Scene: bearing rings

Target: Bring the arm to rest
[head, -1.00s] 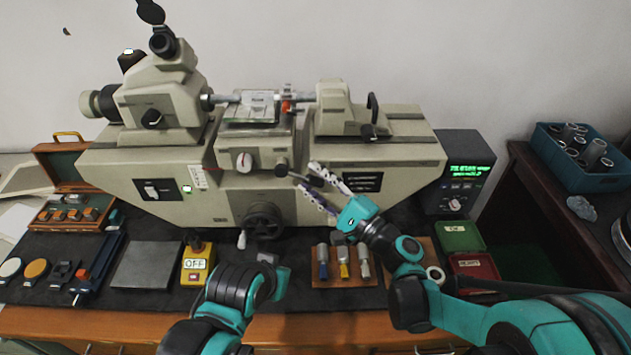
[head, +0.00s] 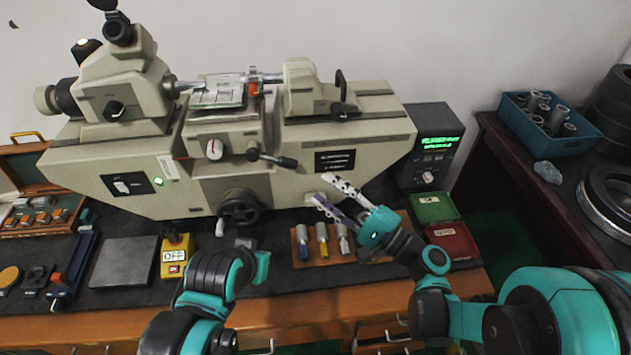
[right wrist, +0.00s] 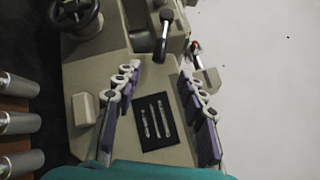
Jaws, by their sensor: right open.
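My right gripper (head: 335,200) is open and empty, with its two long perforated fingers apart in front of the lower right part of the measuring machine (head: 290,190). In the right wrist view its fingers (right wrist: 160,110) stand on either side of the machine's dark nameplate (right wrist: 157,121), with nothing between them. My left arm comes in at the bottom, and its teal end piece shows left of centre, over the bench front. The left gripper's fingers cannot be made out.
A wooden block (head: 322,257) with several plugs stands just below my right gripper. Green (head: 434,207) and red (head: 452,241) boxes lie right of it. A yellow OFF switch box (head: 174,258) and a grey plate (head: 125,262) lie left. A blue bin (head: 550,125) of rings is at the right.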

